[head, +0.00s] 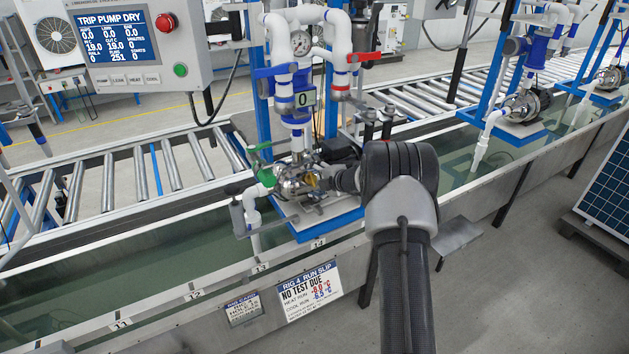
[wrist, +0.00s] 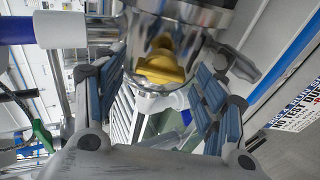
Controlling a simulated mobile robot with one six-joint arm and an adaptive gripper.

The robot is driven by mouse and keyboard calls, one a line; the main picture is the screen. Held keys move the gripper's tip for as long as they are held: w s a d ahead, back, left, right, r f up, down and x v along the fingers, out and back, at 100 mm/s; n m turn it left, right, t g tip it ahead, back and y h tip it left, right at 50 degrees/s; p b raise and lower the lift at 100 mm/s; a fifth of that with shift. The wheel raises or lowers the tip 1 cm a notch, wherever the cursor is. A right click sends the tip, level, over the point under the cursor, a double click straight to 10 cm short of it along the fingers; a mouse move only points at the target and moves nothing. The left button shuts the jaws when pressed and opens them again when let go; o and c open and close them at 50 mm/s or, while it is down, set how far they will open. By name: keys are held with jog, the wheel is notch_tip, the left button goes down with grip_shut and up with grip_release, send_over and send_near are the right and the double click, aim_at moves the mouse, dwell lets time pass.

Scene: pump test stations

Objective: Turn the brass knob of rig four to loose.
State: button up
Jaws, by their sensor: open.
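The brass knob (wrist: 162,65) sits on the front of the shiny steel pump (wrist: 185,18) in the wrist view. In the head view the knob (head: 312,181) shows only as a small yellow patch on the pump, partly hidden by my gripper. My gripper (wrist: 158,82) is open, with one padded finger on each side of the knob in the picture. I cannot tell whether either finger touches it. In the head view my gripper (head: 335,180) reaches the pump from the right. A rig 4 run slip (head: 308,290) hangs on the trough front, reading "NO TEST DUE".
The control panel (head: 135,45) reads "TRIP PUMP DRY" and has a red button. White pipes with a blue-handled valve (head: 278,72) and a red-handled valve (head: 345,90) rise above the pump. A green handle (head: 262,148) is at its left. Water fills the trough (head: 130,235).

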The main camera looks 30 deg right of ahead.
jog(key=v, duration=1.2)
dwell(0.3)
